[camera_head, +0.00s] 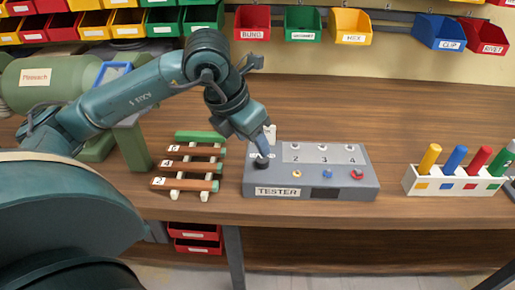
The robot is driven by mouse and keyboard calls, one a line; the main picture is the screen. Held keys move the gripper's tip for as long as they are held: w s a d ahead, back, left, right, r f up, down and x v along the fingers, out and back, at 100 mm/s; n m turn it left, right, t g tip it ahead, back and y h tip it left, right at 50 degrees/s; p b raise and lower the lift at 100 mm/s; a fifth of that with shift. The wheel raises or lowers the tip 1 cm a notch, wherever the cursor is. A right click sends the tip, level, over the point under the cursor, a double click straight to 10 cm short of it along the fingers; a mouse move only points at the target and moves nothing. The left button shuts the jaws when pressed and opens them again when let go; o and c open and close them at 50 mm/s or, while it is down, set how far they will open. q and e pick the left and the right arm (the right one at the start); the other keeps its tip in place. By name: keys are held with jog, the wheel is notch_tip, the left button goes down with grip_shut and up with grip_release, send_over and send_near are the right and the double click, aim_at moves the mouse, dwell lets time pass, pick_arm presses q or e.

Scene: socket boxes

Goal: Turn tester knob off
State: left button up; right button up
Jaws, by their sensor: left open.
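The grey tester box (344,185), labelled TESTER, stands near the front edge of the wooden bench. Its top has a pale plate with numbers and a yellow, a blue and a red button along the front. A black knob (261,164) sits at the left of its top. My left gripper (262,154) points down right at the knob, with its tips at or just above it. It is open, but whether the fingers touch the knob cannot be told. The knob's upper part and its setting are hidden. My right gripper is not in view.
A rack of wooden bars (184,184) stands close left of the tester. A white holder (454,187) with coloured pegs stands to the right. Coloured bins (302,23) hang on the back wall. The bench behind the tester (350,105) is clear.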

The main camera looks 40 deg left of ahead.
pick_arm(q)
jog(key=v, duration=0.6)
jog(key=shift+r+p, duration=0.3)
jog(key=shift+r, duration=0.05)
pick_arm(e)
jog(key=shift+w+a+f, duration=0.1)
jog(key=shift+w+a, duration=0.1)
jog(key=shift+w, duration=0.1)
pick_arm(q)
jog(key=shift+s, duration=0.15)
